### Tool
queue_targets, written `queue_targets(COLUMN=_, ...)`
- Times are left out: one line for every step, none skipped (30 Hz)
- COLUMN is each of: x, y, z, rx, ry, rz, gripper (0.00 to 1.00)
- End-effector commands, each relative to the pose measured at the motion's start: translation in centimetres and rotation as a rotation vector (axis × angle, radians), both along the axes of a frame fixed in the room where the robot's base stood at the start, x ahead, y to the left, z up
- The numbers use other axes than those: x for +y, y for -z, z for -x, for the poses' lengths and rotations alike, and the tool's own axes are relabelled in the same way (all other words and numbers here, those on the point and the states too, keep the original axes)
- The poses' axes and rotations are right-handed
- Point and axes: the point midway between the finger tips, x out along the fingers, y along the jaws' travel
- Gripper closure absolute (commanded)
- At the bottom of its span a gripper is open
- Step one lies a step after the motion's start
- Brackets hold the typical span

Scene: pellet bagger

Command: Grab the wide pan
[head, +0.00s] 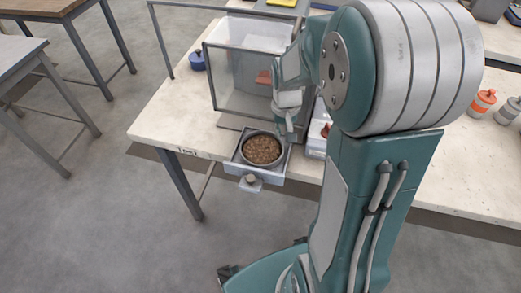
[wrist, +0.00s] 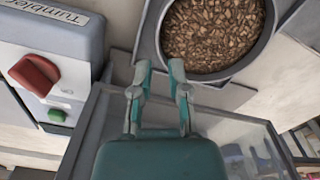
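The wide pan (head: 241,152) is a round grey pan full of brown pellets (head: 263,150). It sits in a pulled-out drawer (head: 270,178) at the front edge of the bench. In the wrist view the pan (wrist: 205,78) is at the top right, partly cut off, with its near rim just beyond the fingers. My gripper (wrist: 160,65) is open and empty, with a gap between its two fingertips. In the head view my gripper (head: 287,130) is above and just right of the pan's back side, partly hidden by my arm. I cannot tell whether it touches the rim.
A clear-walled case (head: 225,85) stands right behind the drawer. A grey box labelled "Tumbler" (wrist: 60,45), with a red knob (wrist: 35,75) and a green button (wrist: 56,115), stands beside it. A blue object (head: 197,60) sits behind left. The bench left of the drawer is clear.

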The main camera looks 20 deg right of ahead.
Motion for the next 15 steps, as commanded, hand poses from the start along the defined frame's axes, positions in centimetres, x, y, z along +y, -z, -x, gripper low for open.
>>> queue_targets(x=0.0, y=0.5, z=0.1, rx=0.003, ry=0.001, rz=-0.001, gripper=0.79)
queue_targets(x=0.1, y=0.9, z=0.2, rx=0.003, ry=0.000, rz=-0.001, gripper=0.79)
queue_targets(x=0.3, y=1.4, z=0.3, rx=0.004, ry=-0.001, rz=0.000, gripper=0.79)
queue_targets(x=0.4, y=2.0, z=0.3, rx=0.004, ry=-0.001, rz=0.000, gripper=0.79)
queue_targets(x=0.6, y=2.5, z=0.4, rx=0.005, ry=-0.001, rz=0.001, gripper=0.79)
queue_targets(x=0.7, y=3.1, z=0.5, rx=0.004, ry=-0.001, rz=0.001, gripper=0.79)
queue_targets(x=0.7, y=3.6, z=0.5, rx=0.004, ry=-0.001, rz=0.001, gripper=0.79)
queue_targets(x=0.7, y=4.0, z=0.5, rx=0.003, ry=0.000, rz=0.001, gripper=0.79)
queue_targets(x=0.7, y=4.4, z=0.5, rx=0.004, ry=0.000, rz=0.002, gripper=0.79)
queue_targets(x=0.7, y=4.6, z=0.5, rx=0.003, ry=0.000, rz=0.002, gripper=0.79)
queue_targets(x=0.7, y=4.8, z=0.4, rx=0.002, ry=0.000, rz=0.003, gripper=0.79)
queue_targets(x=0.7, y=5.0, z=0.4, rx=0.001, ry=0.000, rz=0.003, gripper=0.79)
queue_targets(x=0.7, y=5.1, z=0.4, rx=0.001, ry=0.000, rz=0.003, gripper=0.79)
queue_targets(x=0.7, y=5.1, z=0.4, rx=0.000, ry=0.000, rz=0.002, gripper=0.79)
queue_targets(x=0.6, y=5.1, z=0.4, rx=-0.001, ry=0.000, rz=0.002, gripper=0.79)
